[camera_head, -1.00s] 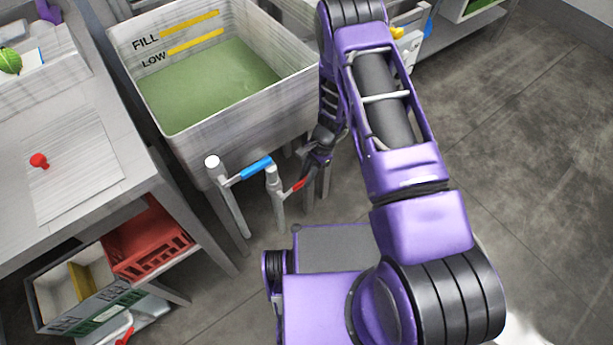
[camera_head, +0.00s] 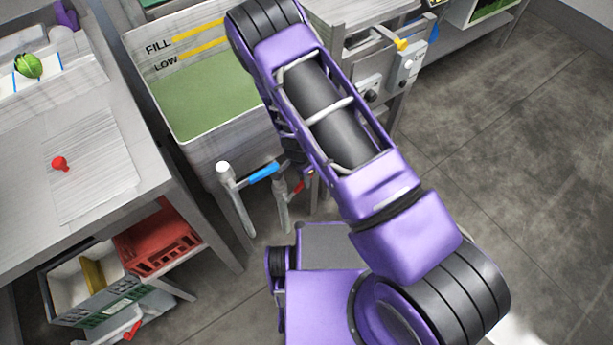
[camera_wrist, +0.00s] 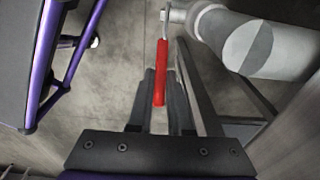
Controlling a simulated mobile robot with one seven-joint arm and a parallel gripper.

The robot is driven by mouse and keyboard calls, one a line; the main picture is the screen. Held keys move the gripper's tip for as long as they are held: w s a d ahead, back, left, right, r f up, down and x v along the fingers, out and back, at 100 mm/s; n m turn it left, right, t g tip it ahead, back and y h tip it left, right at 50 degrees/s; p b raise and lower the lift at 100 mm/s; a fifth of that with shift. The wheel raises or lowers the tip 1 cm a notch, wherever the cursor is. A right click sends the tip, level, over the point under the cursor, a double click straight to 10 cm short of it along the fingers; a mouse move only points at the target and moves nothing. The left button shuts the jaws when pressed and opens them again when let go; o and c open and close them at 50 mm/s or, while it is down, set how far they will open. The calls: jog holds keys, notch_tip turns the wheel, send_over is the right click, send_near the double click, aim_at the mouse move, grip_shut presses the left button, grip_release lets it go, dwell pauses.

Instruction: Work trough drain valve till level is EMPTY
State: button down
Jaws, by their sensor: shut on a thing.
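The trough (camera_head: 222,140) stands at the upper middle of the head view and holds green water (camera_head: 205,98). The water surface lies below the yellow LOW line (camera_head: 203,48). Grey pipes stand in front of the trough, with a blue-handled lever (camera_head: 264,173) and a red-handled lever (camera_head: 299,186). In the wrist view the red lever (camera_wrist: 161,70) runs between the two dark fingers of my gripper (camera_wrist: 160,98), which is shut on it. A grey pipe (camera_wrist: 262,45) lies beside it. In the head view my arm hides most of the gripper.
A counter (camera_head: 150,150) at left bears a sheet with a red knob-like thing (camera_head: 60,163) and a green vegetable (camera_head: 28,66). Red and grey crates (camera_head: 160,240) sit beneath. Grey boxes with knobs (camera_head: 408,68) are behind my arm. Floor at right is clear.

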jog(key=shift+a+r+h, duration=0.15)
jog(key=shift+r+h, duration=0.05)
jog(key=shift+h, duration=0.1)
jog(key=c, duration=0.8)
grip_release()
jog(key=shift+c, duration=0.2)
jog(key=shift+f, duration=0.15)
jog(key=shift+w+d+f+g+y+b, duration=0.35)
jog(key=shift+d+f+y+b, duration=0.25)
jog(key=shift+y+b, duration=0.3)
jog(key=w+d+r, duration=0.6)
jog(key=d+r, duration=0.3)
jog(key=r, duration=0.2)
jog(key=w+d+r+n+t, duration=0.1)
jog(key=w+d+r, duration=0.6)
jog(key=r, duration=0.5)
jog(key=shift+d+p, duration=0.3)
jog(key=shift+d, duration=0.7)
